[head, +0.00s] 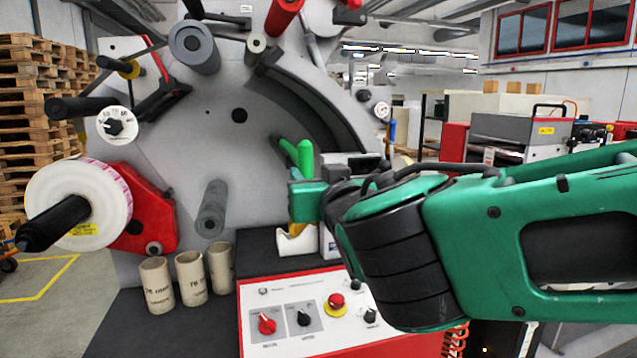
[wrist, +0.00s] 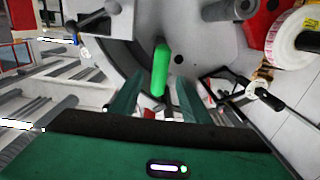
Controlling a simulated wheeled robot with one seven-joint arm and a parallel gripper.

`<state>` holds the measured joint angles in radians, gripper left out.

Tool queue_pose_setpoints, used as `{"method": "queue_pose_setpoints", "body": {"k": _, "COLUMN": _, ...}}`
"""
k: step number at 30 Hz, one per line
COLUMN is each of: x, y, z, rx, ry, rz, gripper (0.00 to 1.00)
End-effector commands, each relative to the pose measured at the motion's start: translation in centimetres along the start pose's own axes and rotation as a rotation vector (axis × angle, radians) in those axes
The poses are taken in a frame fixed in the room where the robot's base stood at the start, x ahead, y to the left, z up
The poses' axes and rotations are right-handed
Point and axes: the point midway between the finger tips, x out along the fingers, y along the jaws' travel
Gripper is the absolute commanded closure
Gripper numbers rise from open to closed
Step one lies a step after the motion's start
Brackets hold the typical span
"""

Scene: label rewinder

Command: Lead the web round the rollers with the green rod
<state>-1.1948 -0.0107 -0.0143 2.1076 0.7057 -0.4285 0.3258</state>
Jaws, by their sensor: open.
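My gripper (head: 298,190) is in front of the grey machine plate, right of its centre in the head view. In the wrist view my gripper (wrist: 160,84) is open, with its two teal fingers apart. The bright green rod (wrist: 161,68) shows between or just beyond the fingers; I cannot tell whether they touch it. The rod (head: 305,158) also shows in the head view, above the gripper. The white label roll (head: 110,205) with a pink-printed edge sits on a dark spindle at left. No loose web is clear. Grey rollers (head: 195,48) (head: 212,209) stick out from the plate.
A control panel (head: 285,315) with knobs and a red button lies below my gripper. Several cardboard cores (head: 157,284) stand on the dark ledge at left. A white holder (head: 297,243) stands close under the gripper. A red arm (head: 150,205) is behind the roll.

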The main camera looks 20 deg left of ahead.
Motion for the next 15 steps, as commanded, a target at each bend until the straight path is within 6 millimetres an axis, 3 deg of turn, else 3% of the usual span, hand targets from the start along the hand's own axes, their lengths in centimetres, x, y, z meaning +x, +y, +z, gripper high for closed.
{"method": "queue_pose_setpoints", "body": {"k": 15, "x": 4.5, "y": 0.1, "z": 0.1, "rx": -0.001, "ry": -0.001, "rz": 0.002, "gripper": 0.58}}
